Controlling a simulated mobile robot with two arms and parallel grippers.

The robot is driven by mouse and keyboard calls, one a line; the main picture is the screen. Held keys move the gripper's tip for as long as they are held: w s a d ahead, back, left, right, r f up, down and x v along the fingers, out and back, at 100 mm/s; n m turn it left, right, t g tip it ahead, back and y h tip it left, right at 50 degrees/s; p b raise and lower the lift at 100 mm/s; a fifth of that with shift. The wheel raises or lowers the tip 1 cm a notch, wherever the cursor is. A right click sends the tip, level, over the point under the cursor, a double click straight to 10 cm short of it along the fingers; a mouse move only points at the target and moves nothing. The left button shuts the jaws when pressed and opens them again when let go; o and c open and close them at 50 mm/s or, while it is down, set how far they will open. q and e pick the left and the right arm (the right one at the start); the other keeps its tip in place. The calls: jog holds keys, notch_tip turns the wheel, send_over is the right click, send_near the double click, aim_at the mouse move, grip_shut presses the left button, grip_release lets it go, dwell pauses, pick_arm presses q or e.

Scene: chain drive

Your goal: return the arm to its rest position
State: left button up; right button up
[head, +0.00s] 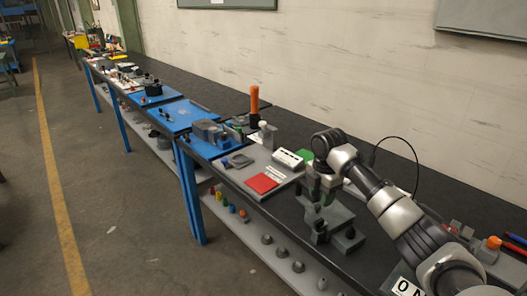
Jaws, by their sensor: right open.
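My right arm comes in from the lower right and bends down over the black bench top (375,262). My right gripper (317,196) points down at its end, open. Just below it is a dark grey fixture (335,216) with blocky parts. The jaws overlap the fixture in the picture, so I cannot tell if they touch it. No object shows between the jaws, though they are small and partly hidden. My left arm and gripper are not in view.
Left of the gripper lie a red plate (262,184), a white block with holes (288,159) and a grey vise-like device (210,131). An orange-handled tool (254,100) stands behind. Tools with orange handles (494,243) lie at right. A pale wall backs the bench.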

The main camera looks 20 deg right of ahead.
jog(key=s+a+f+m+t, duration=0.1)
jog(key=s+a+f+m, duration=0.4)
jog(key=s+a+f, duration=0.9)
jog(key=s+a+r+m+t, duration=0.1)
jog(key=s+m, duration=0.6)
jog(key=s, duration=0.4)
jog(key=s+a+r+m+t, duration=0.1)
jog(key=s+m+t, duration=0.1)
jog(key=s+m, duration=0.7)
jog(key=s+f+n+g, duration=0.2)
jog(key=s+f+n, duration=0.1)
jog(key=f, duration=2.5)
jog(key=s+d+f+g, duration=0.1)
jog(key=s+d+f, duration=0.2)
jog(key=s+f, duration=1.1)
jog(key=shift+s+f+b, duration=0.3)
jog(key=shift+s+f, duration=0.05)
jog(key=shift+s, duration=0.4)
